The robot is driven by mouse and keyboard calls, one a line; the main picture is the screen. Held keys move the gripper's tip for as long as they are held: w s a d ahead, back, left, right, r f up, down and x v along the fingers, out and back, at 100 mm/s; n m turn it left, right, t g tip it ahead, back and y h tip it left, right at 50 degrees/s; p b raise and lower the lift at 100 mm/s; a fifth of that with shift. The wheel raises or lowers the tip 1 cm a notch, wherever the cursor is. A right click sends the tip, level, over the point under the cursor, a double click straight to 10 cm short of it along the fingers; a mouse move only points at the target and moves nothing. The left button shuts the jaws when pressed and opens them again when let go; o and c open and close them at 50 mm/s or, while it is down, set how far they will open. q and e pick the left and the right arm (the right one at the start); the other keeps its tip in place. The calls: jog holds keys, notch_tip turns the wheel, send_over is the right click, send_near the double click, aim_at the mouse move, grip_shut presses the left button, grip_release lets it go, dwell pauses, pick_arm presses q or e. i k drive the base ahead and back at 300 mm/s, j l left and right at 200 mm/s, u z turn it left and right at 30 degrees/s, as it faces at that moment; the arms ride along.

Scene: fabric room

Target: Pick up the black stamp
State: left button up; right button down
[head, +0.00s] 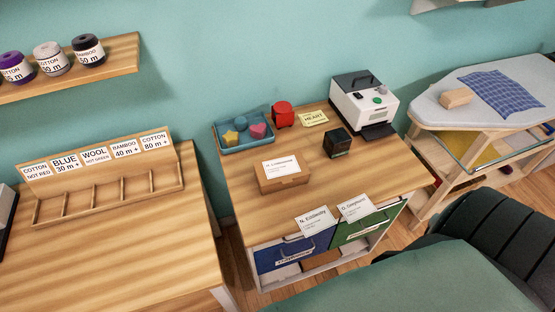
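A small black block (338,143), which looks like the black stamp, stands on the wooden table (225,178) in the middle of the head view. It sits in front of the white and black machine (362,104), just left of its dark front tray. A red block of similar size (283,114) stands further back to the left, beside a yellow note (314,118). Neither of my grippers shows in the head view. Nothing holds the black block.
A blue tray (222,142) with coloured shapes and a cardboard box (283,180) with a label share the table. A green surface (400,282) and a dark ribbed shape (500,228) fill the lower right.

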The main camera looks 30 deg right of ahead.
aim_at(338, 142)
jog(key=z, duration=1.55)
jog(key=i+l+u, duration=0.1)
jog(key=l+u, duration=0.85)
